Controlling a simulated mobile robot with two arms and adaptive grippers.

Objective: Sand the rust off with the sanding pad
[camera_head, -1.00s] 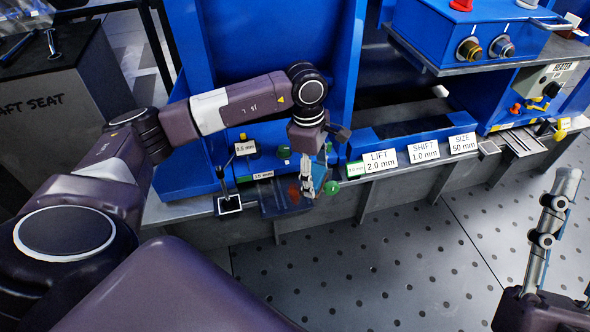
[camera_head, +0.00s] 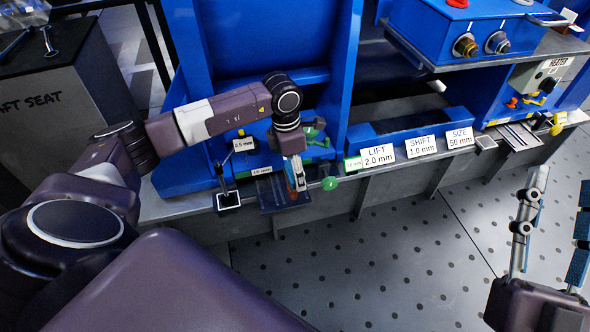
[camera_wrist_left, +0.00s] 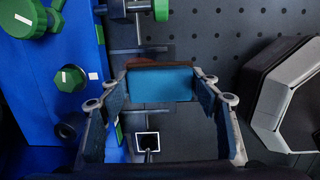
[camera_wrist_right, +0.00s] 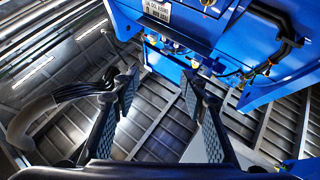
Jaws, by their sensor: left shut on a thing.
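My left gripper (camera_head: 296,178) is shut on the sanding pad, low in front of the blue machine. In the left wrist view the pad (camera_wrist_left: 160,84) is a blue block with a brown edge, held between the fingertips. A dark plate (camera_head: 270,194) lies under and beside the gripper on the ledge. A reddish-brown rust patch (camera_wrist_left: 158,55) shows just beyond the pad in the left wrist view; the pad hides part of the area, and I cannot tell whether they touch. My right gripper (camera_head: 557,200) is open and empty, away to the right; its spread fingers also show in the right wrist view (camera_wrist_right: 160,88).
A small black lever (camera_head: 228,198) stands left of the plate, and a green knob (camera_head: 329,183) is close right of the gripper. Signs for lift (camera_head: 378,155), shift and size line the ledge. The perforated floor (camera_head: 370,260) in front is clear.

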